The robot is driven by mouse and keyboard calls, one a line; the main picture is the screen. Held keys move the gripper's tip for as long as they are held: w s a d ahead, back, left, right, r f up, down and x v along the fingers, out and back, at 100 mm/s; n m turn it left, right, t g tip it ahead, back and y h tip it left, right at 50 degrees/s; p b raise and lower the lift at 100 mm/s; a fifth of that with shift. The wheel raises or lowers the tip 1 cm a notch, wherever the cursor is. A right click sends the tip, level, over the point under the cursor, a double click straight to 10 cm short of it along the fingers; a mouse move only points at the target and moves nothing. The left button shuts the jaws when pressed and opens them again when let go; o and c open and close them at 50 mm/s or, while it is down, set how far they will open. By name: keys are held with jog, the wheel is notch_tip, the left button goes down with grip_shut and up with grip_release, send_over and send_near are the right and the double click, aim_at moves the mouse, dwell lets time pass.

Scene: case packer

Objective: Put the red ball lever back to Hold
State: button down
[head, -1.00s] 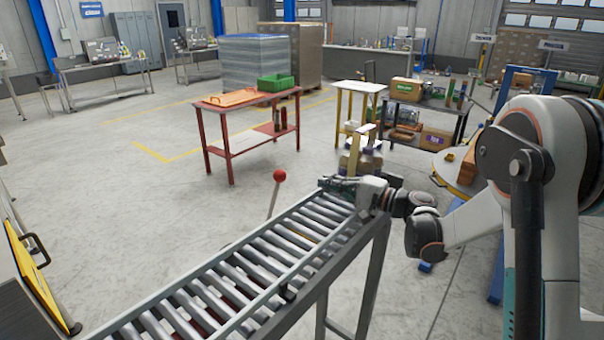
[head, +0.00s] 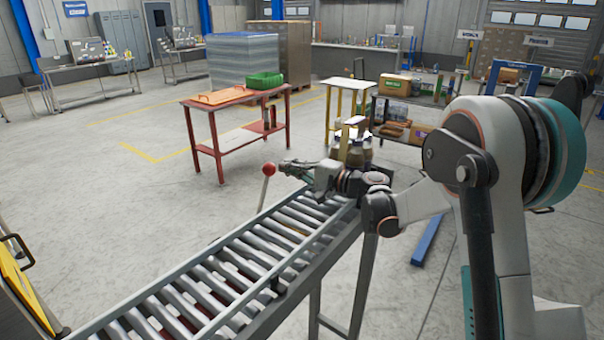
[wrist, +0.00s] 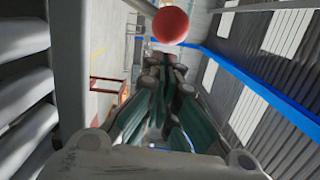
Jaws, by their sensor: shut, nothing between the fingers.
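The lever's red ball (head: 269,169) tops a thin pale rod (head: 263,194) that rises beside the far rail of the roller conveyor, tilted slightly right. My gripper (head: 284,165) is shut and empty, its tips pointing left, close to the ball's right side. In the wrist view the red ball (wrist: 170,25) appears just beyond the closed fingertips (wrist: 165,62). I cannot tell whether the fingers touch it. The lever's base is hidden behind the conveyor, and no Hold mark is visible.
The roller conveyor (head: 217,262) runs from lower left to the middle, below my gripper. A yellow panel with a black handle (head: 22,275) stands at the left. A red table (head: 235,115) stands beyond. Bottles (head: 352,150) stand behind my gripper. The floor left of the lever is clear.

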jog(key=shift+w+a, duration=0.25)
jog(key=shift+a, duration=0.1)
jog(key=shift+s+r, duration=0.1)
jog(key=s+a+r+n, duration=0.1)
jog(key=s, duration=0.1)
jog(key=s+a+r+n+p, duration=0.1)
jog(key=s+a+n, duration=0.1)
jog(key=s+a+r+n+p, duration=0.1)
jog(key=s+a+r+n, duration=0.1)
jog(key=shift+s+h, duration=0.1)
jog(key=shift+h, duration=0.2)
jog(key=s+a+n, duration=0.3)
jog(key=s+a, duration=0.2)
jog(key=s, duration=0.2)
jog(key=shift+s+a+f+n+h, duration=0.2)
jog(key=shift+a+n+h, duration=0.1)
jog(key=shift+n, duration=0.1)
dwell(0.5)
jog(key=shift+s+f, duration=0.1)
